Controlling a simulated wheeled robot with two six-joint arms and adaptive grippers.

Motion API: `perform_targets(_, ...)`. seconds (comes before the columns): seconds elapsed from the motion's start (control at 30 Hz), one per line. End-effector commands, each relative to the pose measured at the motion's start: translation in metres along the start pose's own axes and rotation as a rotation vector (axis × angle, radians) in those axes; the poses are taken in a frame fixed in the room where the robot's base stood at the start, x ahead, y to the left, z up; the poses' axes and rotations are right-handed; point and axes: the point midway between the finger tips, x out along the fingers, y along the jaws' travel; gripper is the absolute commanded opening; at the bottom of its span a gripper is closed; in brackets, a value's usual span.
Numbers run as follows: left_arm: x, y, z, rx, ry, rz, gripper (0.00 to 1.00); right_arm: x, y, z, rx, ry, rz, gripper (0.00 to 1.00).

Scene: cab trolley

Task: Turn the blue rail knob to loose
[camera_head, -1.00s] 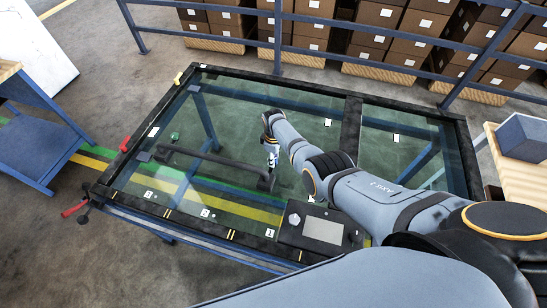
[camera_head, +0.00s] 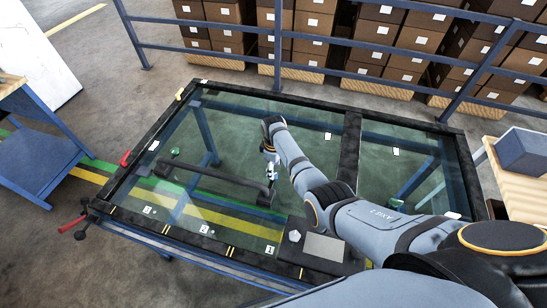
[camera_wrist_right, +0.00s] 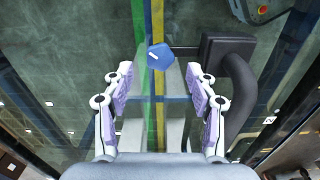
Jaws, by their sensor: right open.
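The blue rail knob (camera_wrist_right: 161,57) is a faceted blue piece with a white mark, seen in the right wrist view just beyond and between the fingertips. In the head view I cannot make it out; my right arm or gripper may hide it. My right gripper (camera_wrist_right: 160,80) is open and empty, its two fingers apart on either side of the line to the knob. I see no contact with the knob. In the head view my right gripper (camera_head: 271,170) points down over the glass, near the right end of the black handle bar. My left gripper is not in view.
The black bar (camera_head: 215,180) lies across the dark-framed glass top (camera_head: 230,225); its end block (camera_wrist_right: 228,47) stands right of the knob. A green knob (camera_head: 175,152) sits near the bar's left end. A grey panel (camera_head: 325,247) is at the front edge. A blue railing (camera_head: 350,73) stands behind.

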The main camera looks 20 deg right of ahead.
Motion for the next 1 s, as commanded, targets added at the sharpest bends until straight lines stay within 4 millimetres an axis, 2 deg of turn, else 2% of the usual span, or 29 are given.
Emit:
perform_targets(0.03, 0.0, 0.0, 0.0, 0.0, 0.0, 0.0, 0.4, -0.013, 0.001, -0.001, 0.0, 0.006, 0.006, 0.58)
perform_targets(0.2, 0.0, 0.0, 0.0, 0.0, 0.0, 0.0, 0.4, -0.052, 0.0, -0.001, 0.0, 0.004, 0.003, 0.58)
perform_targets(0.4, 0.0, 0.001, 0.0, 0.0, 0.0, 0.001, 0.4, -0.075, 0.0, -0.001, -0.001, 0.002, 0.002, 0.58)
perform_targets(1.0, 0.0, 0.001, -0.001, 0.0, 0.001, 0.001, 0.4, -0.078, 0.0, 0.0, -0.001, 0.001, 0.001, 0.58)
